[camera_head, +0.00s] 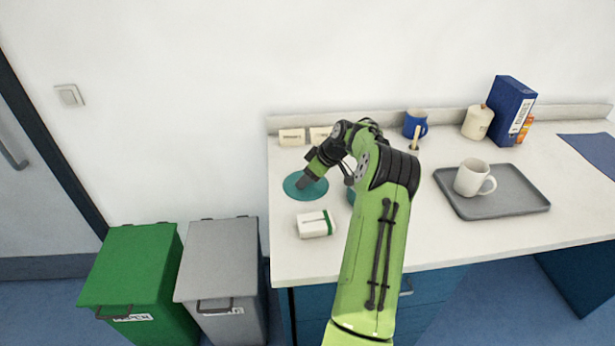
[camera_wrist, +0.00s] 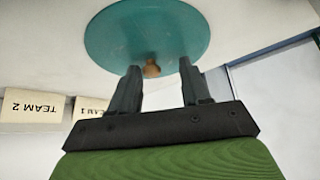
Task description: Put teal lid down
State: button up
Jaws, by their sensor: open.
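The teal lid (camera_head: 292,188) is a round disc that appears to lie flat at the left end of the white counter. In the wrist view the teal lid (camera_wrist: 146,25) fills the upper middle, with its small wooden knob (camera_wrist: 152,69) between my fingertips. My gripper (camera_head: 305,183) points down over the lid. In the wrist view my gripper (camera_wrist: 160,67) is open, its two fingers standing on either side of the knob with gaps. Another teal object (camera_head: 351,194) is mostly hidden behind my arm.
A white-and-green box (camera_head: 315,224) lies in front of the lid. Name cards (camera_head: 292,137) stand behind it, by the wall. A grey tray (camera_head: 520,203) with a white mug (camera_head: 471,177) is at right. A blue mug (camera_head: 416,123) stands at the back. Bins (camera_head: 132,266) stand left of the counter.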

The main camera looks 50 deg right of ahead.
jog(key=p+v, duration=0.2)
jog(key=v, duration=1)
jog(key=a+r+g+h, duration=0.1)
jog(key=a+r, duration=0.4)
jog(key=a, duration=0.9)
jog(key=a+r+g+h, duration=0.1)
jog(key=a+r, duration=0.4)
jog(key=a, duration=0.8)
jog(key=s+a+f+m, duration=0.1)
jog(key=s+a, duration=0.5)
jog(key=s, duration=0.3)
jog(key=s+a+f+m+t, duration=0.1)
jog(key=s+a+m, duration=0.1)
jog(key=s+a, duration=0.4)
jog(key=s, duration=0.4)
jog(key=shift+s+a, duration=0.2)
jog(key=shift+a, duration=0.05)
